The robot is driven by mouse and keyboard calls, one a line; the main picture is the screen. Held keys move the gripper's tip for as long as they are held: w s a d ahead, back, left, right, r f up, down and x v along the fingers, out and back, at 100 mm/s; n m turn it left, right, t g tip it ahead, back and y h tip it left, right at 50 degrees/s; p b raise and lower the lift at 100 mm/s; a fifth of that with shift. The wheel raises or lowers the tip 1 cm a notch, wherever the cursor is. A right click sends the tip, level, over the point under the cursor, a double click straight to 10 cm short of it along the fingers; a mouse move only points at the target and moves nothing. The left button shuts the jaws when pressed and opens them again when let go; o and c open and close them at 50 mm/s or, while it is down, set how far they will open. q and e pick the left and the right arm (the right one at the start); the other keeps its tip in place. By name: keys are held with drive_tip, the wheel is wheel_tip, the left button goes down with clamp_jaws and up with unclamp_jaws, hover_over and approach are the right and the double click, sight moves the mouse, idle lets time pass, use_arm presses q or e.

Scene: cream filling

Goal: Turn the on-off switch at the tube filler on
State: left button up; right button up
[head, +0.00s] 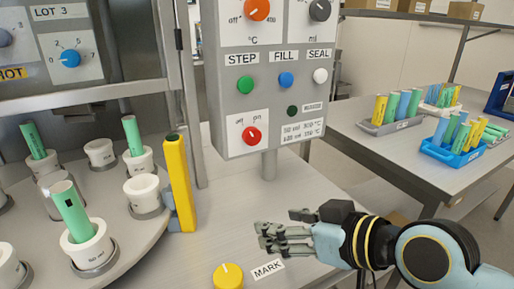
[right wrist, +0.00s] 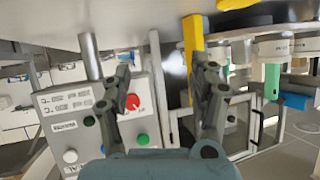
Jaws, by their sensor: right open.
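The on-off switch is a red knob (head: 251,135) low on the left of the grey control panel (head: 225,65), on a white plate marked off and on. I cannot tell for sure which way its pointer is set. My right gripper (head: 275,232) is open and empty, below and in front of the panel, above the table and apart from the knob. In the right wrist view, which looks upside down, the red knob (right wrist: 132,102) shows between the open fingers (right wrist: 163,80), close to the left finger. My left gripper is not in view.
A yellow post (head: 180,185) stands beside the turntable (head: 120,235), which carries white holders with green tubes. A yellow MARK knob (head: 228,276) sits at the table front. Green (head: 245,84), blue and white buttons are above the switch. Tube racks (head: 390,124) stand on the table at right.

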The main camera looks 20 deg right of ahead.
sight(255, 139)
drive_tip(key=w+d+r+m+t+h, duration=0.2)
drive_tip(key=w+d+r+m+t, duration=0.15)
drive_tip(key=w+r+t, duration=0.3)
drive_tip(key=w, duration=0.3)
drive_tip(key=w+a+p, duration=0.1)
drive_tip(key=w, duration=0.7)
drive_tip(key=shift+a+r+p, duration=0.15)
drive_tip(key=shift+a+p, duration=0.05)
drive_tip(key=shift+p, duration=0.1)
drive_tip(key=shift+s, duration=0.1)
drive_tip(key=c, duration=1.2)
drive_tip(key=shift+o, duration=0.2)
